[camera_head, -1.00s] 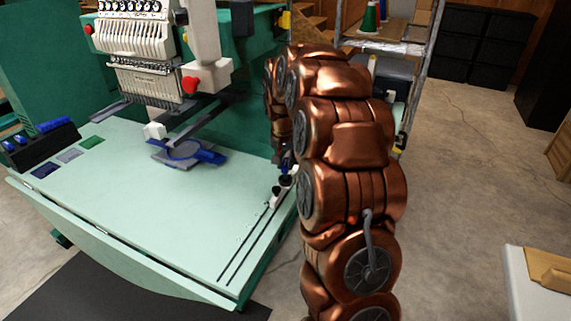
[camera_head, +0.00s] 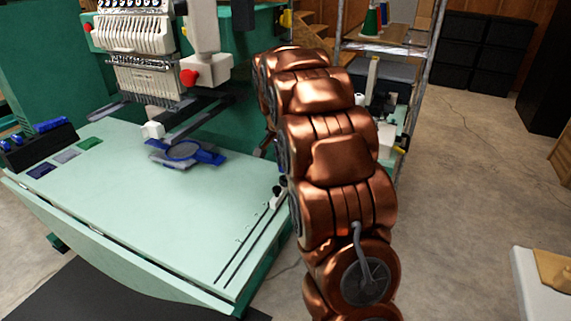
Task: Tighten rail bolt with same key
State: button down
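A small rail fitting with a dark bolt head or knob (camera_head: 278,193) sits at the right edge of the pale green machine table (camera_head: 150,215), at the upper end of two dark rail slots (camera_head: 250,248). My copper-coloured arm stands just right of it and hides part of that edge. My gripper is hidden behind the arm, so its fingers and anything in them cannot be seen. No key can be made out.
An embroidery machine head (camera_head: 135,50) with a red knob stands at the back left. A blue hoop (camera_head: 185,151) lies on the table. A metal shelf (camera_head: 385,45) with thread cones stands behind my arm. A pale surface (camera_head: 540,285) is at the lower right.

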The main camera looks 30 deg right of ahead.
jog(key=shift+f+m+b, duration=0.15)
jog(key=shift+m+b, duration=0.2)
jog(key=shift+m, duration=0.25)
jog(key=shift+r+n+p, duration=0.3)
jog(key=shift+n+p, duration=0.05)
jog(key=shift+n, duration=0.65)
jog(key=shift+r, duration=0.1)
jog(key=shift+w+d+p+v, duration=0.1)
jog(key=shift+d+p+v, duration=0.15)
jog(key=shift+v, duration=0.7)
jog(key=shift+w+d+p+v, duration=0.1)
jog(key=shift+p+v, duration=0.2)
jog(key=shift+v, duration=0.6)
jog(key=shift+w+d+p+v, duration=0.1)
jog(key=shift+d+p+v, duration=0.15)
jog(key=shift+v, duration=0.7)
